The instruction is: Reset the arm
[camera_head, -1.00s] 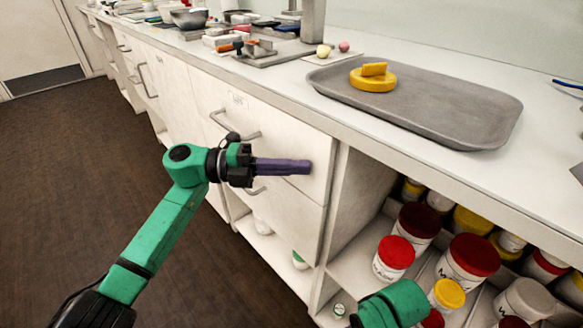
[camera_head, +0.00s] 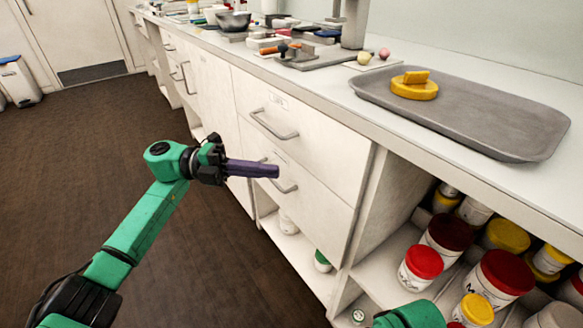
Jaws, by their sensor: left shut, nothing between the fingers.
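My left arm is green and comes in from the lower left. Its gripper (camera_head: 262,170) has purple fingers, shut together with nothing between them. It is in front of the white drawers, near the lower drawer handle (camera_head: 281,185), and its fingertips cover part of the lower drawer front; whether they touch it I cannot tell. A green part of my right arm (camera_head: 412,315) shows at the bottom edge; the right gripper is out of the picture.
A grey tray (camera_head: 470,118) with a yellow round piece (camera_head: 414,87) lies on the white counter. Several jars with red and yellow lids (camera_head: 424,261) fill the open shelf below. The upper drawer handle (camera_head: 272,124) sticks out. The brown floor at left is clear; a bin (camera_head: 18,80) stands far left.

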